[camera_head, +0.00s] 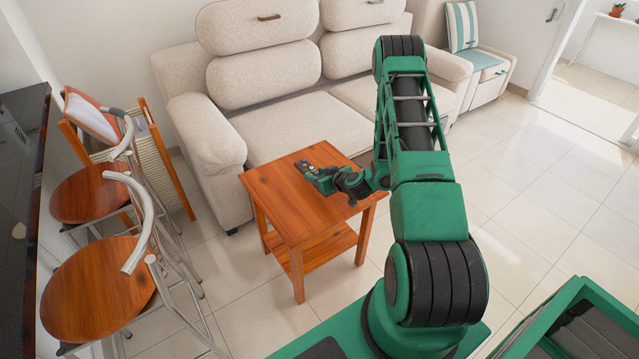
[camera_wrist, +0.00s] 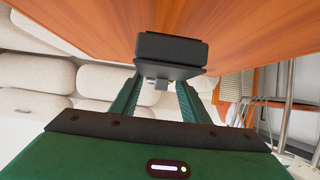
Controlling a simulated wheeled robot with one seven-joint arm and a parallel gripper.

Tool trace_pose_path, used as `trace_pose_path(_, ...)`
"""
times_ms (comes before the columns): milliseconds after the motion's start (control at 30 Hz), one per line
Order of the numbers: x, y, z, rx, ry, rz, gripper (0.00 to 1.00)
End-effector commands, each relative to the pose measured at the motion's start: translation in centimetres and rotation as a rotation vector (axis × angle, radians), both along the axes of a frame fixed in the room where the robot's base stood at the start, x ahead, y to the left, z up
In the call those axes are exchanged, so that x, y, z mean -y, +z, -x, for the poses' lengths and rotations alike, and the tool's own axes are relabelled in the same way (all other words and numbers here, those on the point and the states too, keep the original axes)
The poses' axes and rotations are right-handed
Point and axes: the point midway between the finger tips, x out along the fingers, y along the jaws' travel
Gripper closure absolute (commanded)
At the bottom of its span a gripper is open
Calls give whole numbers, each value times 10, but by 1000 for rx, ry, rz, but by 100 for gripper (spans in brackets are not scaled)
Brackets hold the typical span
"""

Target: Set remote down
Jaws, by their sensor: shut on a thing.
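The remote (camera_wrist: 170,48) is a black block between the two green fingers of my gripper (camera_wrist: 158,88) in the wrist view. My gripper is shut on it. In the head view my gripper (camera_head: 322,180) is over the small wooden side table (camera_head: 282,210), with a dark end of the remote (camera_head: 305,167) at its tip. The orange wooden tabletop (camera_wrist: 250,30) fills the top of the wrist view, close to the remote. I cannot tell whether the remote touches it. The remote's far end is hidden.
A beige sofa (camera_head: 270,110) stands right behind the table. Two wooden-seated stools (camera_head: 95,295) and a folding chair (camera_head: 160,150) are on the left. The tabletop is otherwise bare. Tiled floor (camera_head: 540,215) is open on the right.

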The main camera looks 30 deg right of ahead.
Motion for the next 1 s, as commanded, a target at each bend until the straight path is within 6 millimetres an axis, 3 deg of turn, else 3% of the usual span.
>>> trace_pose_path(167,5,-6,-3,1,-1,0,92)
trace_pose_path(500,5,-42,-3,1,-2,-1,92)
trace_pose_path(833,5,-44,-3,1,-2,0,92)
trace_pose_path(867,5,-44,-3,1,-2,0,56)
trace_pose_path(933,5,-44,-3,1,-2,0,40)
trace_pose_path(1000,5,-44,-3,1,-2,0,40)
